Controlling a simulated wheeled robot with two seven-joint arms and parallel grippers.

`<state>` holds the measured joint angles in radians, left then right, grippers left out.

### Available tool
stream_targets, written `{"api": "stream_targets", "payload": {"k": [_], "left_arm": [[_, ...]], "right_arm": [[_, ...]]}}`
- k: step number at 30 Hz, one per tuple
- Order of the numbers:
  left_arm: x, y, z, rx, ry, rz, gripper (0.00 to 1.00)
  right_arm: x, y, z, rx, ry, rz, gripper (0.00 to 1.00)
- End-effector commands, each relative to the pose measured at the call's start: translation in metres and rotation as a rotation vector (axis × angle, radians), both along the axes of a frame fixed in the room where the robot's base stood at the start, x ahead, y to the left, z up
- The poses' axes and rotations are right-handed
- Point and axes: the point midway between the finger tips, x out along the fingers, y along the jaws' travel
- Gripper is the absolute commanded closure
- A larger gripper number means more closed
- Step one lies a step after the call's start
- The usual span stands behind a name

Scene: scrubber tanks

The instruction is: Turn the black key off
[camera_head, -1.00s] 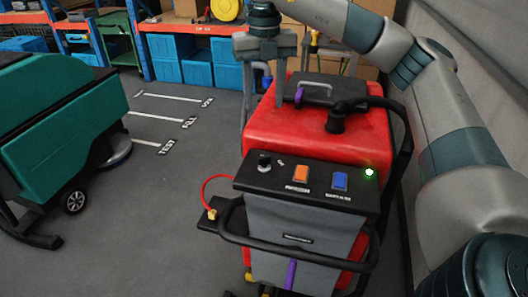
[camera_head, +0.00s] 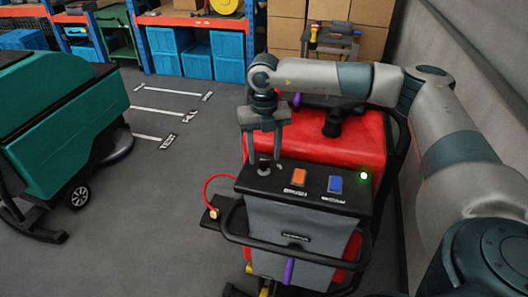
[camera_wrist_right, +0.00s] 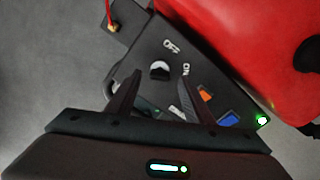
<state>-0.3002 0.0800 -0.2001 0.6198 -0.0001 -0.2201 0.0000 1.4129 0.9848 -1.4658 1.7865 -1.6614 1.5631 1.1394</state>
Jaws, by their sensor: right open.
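The black key (camera_head: 264,166) sits in a round lock at the left end of the scrubber's black control panel (camera_head: 318,191). In the right wrist view the key (camera_wrist_right: 159,70) is a dark shape on a pale round face, with the OFF label (camera_wrist_right: 171,46) and ON label (camera_wrist_right: 186,69) beside it. I cannot tell which label it points to. My right gripper (camera_head: 265,160) is open and points down over the key, its fingers on either side of it in the head view. In the wrist view its fingertips (camera_wrist_right: 157,80) appear near the lock; contact cannot be told. My left gripper is out of view.
An orange brush switch (camera_head: 299,177), a blue switch (camera_head: 335,184) and a lit green lamp (camera_head: 363,175) are on the panel. A black handle bar (camera_head: 290,255) runs in front. A red cable (camera_head: 207,190) hangs at the left. A teal machine (camera_head: 60,125) stands at left.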

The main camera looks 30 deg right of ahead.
Motion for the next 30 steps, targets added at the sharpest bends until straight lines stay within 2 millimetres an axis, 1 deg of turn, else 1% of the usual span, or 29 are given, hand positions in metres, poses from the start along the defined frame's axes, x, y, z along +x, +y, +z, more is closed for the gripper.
{"api": "stream_targets", "payload": {"k": [1,7,17,20,21,22,23,30], "left_arm": [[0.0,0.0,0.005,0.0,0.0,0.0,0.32],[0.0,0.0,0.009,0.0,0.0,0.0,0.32],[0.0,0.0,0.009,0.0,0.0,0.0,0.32],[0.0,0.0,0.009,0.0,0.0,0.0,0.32],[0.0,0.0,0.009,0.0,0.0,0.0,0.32],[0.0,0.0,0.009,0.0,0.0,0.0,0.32],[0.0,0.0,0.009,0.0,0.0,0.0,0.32],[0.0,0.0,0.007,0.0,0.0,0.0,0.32]], "right_arm": [[-0.001,0.0,-0.004,-0.001,0.003,0.0,0.53],[0.0,0.0,-0.019,-0.001,0.001,0.0,0.53],[0.0,0.0,-0.022,0.0,0.0,0.0,0.53],[0.0,0.0,-0.021,0.0,0.0,0.0,0.75],[0.0,0.0,-0.021,0.0,0.0,0.0,0.84],[0.0,0.0,-0.021,0.0,0.0,0.0,0.91],[0.0,0.0,-0.021,0.0,0.0,0.0,0.94],[0.0,0.0,-0.022,0.0,0.0,0.009,0.94]]}}
